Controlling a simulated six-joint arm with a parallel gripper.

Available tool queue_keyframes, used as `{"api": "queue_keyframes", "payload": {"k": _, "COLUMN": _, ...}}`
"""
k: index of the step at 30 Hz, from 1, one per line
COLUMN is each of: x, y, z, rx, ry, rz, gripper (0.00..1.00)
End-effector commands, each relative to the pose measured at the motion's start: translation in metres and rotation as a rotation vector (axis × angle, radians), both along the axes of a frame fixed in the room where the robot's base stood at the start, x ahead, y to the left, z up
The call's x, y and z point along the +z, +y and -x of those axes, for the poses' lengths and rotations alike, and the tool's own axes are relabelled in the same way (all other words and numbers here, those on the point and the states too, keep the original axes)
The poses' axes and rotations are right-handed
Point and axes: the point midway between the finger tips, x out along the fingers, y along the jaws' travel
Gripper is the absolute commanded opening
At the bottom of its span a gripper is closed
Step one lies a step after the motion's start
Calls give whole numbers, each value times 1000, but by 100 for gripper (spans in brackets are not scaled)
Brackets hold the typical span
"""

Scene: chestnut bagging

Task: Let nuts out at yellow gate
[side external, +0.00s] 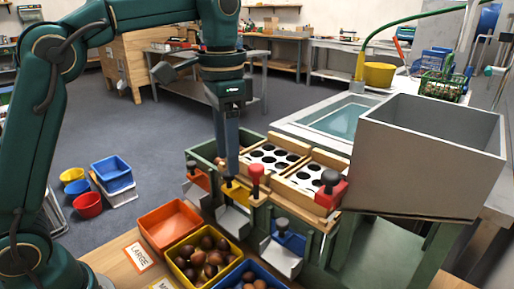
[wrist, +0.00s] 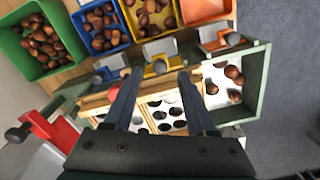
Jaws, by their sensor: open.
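The yellow gate (side external: 236,191) is at the front of the sorter in the side view, with a pale chute below it. In the wrist view, the yellow gate (wrist: 158,49) has a round knob (wrist: 160,67) that appears between my fingertips. My gripper (wrist: 156,78) is open, pointing down, with nothing seen between its fingers but the view of the gate and sieve plates. In the side view, my gripper (side external: 230,172) is right at the yellow gate and hides its knob. Whether the fingers touch the knob cannot be told. The yellow bin (side external: 180,281) below holds several brown nuts.
The orange gate (side external: 200,180) and blue gate (side external: 290,240) flank it. A red knob (side external: 257,170) stands close to my gripper. The orange bin (side external: 152,233) looks empty. The blue bin (wrist: 85,37) and green bin (wrist: 19,53) hold nuts. A large grey hopper (side external: 430,150) stands right.

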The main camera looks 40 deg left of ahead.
Motion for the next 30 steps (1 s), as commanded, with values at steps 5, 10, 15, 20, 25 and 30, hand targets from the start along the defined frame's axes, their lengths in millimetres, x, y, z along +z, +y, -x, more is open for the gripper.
{"api": "queue_keyframes", "payload": {"k": 5, "x": 16, "y": 0, "z": -1, "rx": 0, "ry": -3, "rz": 0, "gripper": 57}}
{"api": "queue_keyframes", "payload": {"k": 10, "x": 24, "y": 0, "z": 0, "rx": 0, "ry": -3, "rz": 0, "gripper": 57}}
{"api": "queue_keyframes", "payload": {"k": 15, "x": 27, "y": 0, "z": 0, "rx": 0, "ry": -1, "rz": 0, "gripper": 57}}
{"api": "queue_keyframes", "payload": {"k": 20, "x": 27, "y": 0, "z": 0, "rx": 0, "ry": -1, "rz": 0, "gripper": 57}}
{"api": "queue_keyframes", "payload": {"k": 25, "x": 32, "y": 1, "z": 1, "rx": 2, "ry": -18, "rz": 1, "gripper": 57}}
{"api": "queue_keyframes", "payload": {"k": 30, "x": 57, "y": 4, "z": 22, "rx": 9, "ry": -79, "rz": 3, "gripper": 57}}
